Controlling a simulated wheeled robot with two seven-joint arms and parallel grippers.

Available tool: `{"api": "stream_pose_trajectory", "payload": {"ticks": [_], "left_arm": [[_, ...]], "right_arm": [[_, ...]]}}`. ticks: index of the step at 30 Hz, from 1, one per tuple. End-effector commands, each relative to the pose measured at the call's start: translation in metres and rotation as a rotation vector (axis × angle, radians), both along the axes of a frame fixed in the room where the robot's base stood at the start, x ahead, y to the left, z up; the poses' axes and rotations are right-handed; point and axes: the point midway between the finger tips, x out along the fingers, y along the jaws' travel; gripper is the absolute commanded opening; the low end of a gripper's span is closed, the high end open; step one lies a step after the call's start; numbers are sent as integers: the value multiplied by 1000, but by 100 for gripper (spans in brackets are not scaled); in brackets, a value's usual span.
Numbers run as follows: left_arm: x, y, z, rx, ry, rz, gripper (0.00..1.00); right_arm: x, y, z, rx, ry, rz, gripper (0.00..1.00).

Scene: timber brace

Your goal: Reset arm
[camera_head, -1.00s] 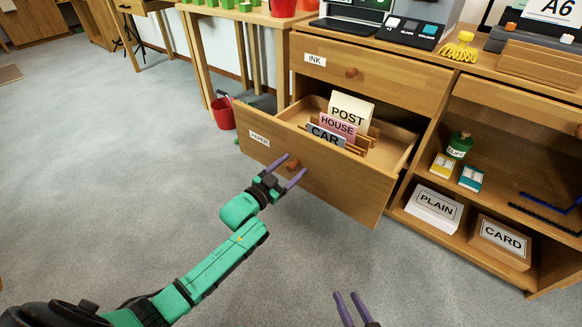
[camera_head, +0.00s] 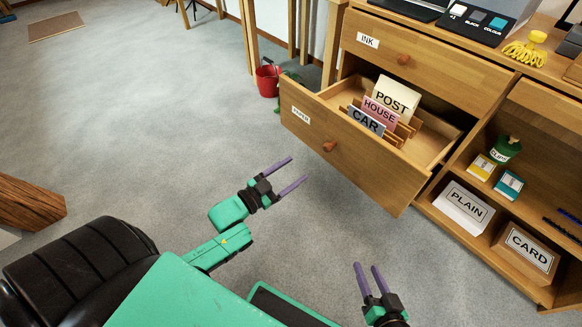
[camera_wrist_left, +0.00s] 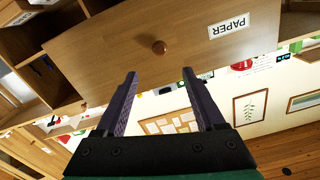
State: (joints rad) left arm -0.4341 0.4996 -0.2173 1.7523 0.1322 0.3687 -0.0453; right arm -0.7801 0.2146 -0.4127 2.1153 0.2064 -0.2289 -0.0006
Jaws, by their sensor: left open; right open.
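My left gripper (camera_head: 291,172) is open and empty, in the air in front of the open paper drawer (camera_head: 365,170). The drawer's round wooden knob (camera_head: 329,147) stands clear of its purple fingers. In the left wrist view the knob (camera_wrist_left: 159,47) shows beyond the open fingers (camera_wrist_left: 163,98), with nothing between them. My right gripper (camera_head: 368,278) is open and empty at the bottom of the head view. The drawer holds upright cards marked POST (camera_head: 396,96), HOUSE (camera_head: 380,112) and CAR (camera_head: 366,121).
The ink drawer (camera_head: 400,45) above is shut. Right of it, shelves hold a PLAIN box (camera_head: 462,208), a CARD box (camera_head: 526,250) and a green clips pot (camera_head: 506,151). A red bucket (camera_head: 268,80) stands by the table legs. The grey floor on the left is mostly clear.

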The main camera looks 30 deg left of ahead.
Motion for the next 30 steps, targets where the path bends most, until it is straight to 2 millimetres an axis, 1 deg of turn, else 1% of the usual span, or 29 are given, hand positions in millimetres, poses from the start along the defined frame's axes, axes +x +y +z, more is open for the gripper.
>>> {"api": "stream_pose_trajectory", "payload": {"ticks": [2,14,17,20,21,23,24,27,30], "left_arm": [[-2,1,0,0,0,0,71],[-2,1,-1,-1,0,0,71],[-6,-6,-6,-15,25,0,71],[-23,-30,-26,-71,128,-1,71],[-34,-44,-35,-101,183,-2,71],[-50,-65,-48,-149,273,-4,71],[-62,-79,-55,-181,333,-6,71],[-91,-112,-68,-255,474,-12,71],[-119,-143,-75,-327,604,-21,71]], "right_arm": [[0,0,1,0,1,0,50],[0,0,0,-1,0,1,50],[-1,1,-1,0,2,0,50],[-1,0,-1,0,2,0,50],[-1,0,-1,0,2,0,50],[-1,0,0,0,1,0,50],[-1,0,0,0,1,0,50],[-1,0,0,0,1,0,50],[-1,0,0,0,1,0,50]]}}
